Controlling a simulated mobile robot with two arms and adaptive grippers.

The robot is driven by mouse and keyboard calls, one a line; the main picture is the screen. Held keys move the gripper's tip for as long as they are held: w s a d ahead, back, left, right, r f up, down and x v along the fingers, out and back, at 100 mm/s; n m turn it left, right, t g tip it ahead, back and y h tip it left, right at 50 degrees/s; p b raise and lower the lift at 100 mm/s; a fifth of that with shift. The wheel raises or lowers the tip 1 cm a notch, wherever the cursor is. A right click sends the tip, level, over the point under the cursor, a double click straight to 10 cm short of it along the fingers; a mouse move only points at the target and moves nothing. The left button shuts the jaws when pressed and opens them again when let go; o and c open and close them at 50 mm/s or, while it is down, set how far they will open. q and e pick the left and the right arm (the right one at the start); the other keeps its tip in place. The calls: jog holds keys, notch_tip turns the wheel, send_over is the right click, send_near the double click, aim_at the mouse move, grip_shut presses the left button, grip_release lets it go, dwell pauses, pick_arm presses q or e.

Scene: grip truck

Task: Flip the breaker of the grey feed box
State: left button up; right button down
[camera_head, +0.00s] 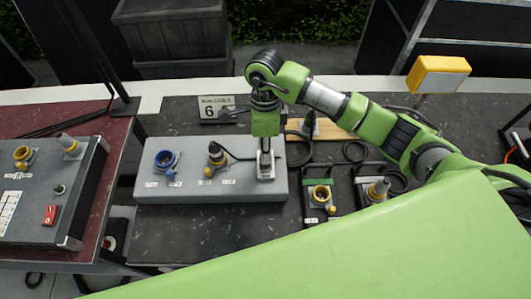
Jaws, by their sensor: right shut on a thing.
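The grey feed box (215,190) lies on the dark table near the middle. Which way the breaker is set cannot be told. My left gripper is not in view.
A dark panel box (25,225) with a red switch (50,215) stands at left. A small sign (216,108) stands behind the feed box. Two black socket boxes (318,196) lie right of it, with loose cables. A yellow lamp (438,75) stands at back right. The table front is clear.

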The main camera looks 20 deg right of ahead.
jog(key=g+b, duration=0.1)
jog(key=b, duration=0.1)
jog(key=w+f+g+b, duration=0.1)
jog(key=b, duration=0.2)
jog(key=shift+w+d+f+g+y, duration=0.1)
jog(key=shift+w+d+g+y, duration=0.1)
jog(key=shift+g+y, duration=0.15)
jog(key=shift+g+b, duration=0.35)
jog(key=shift+b, duration=0.3)
jog(key=shift+r, duration=0.3)
jog(key=c, duration=2.2)
grip_release()
jog(key=shift+o, duration=0.2)
jog(key=v, duration=0.8)
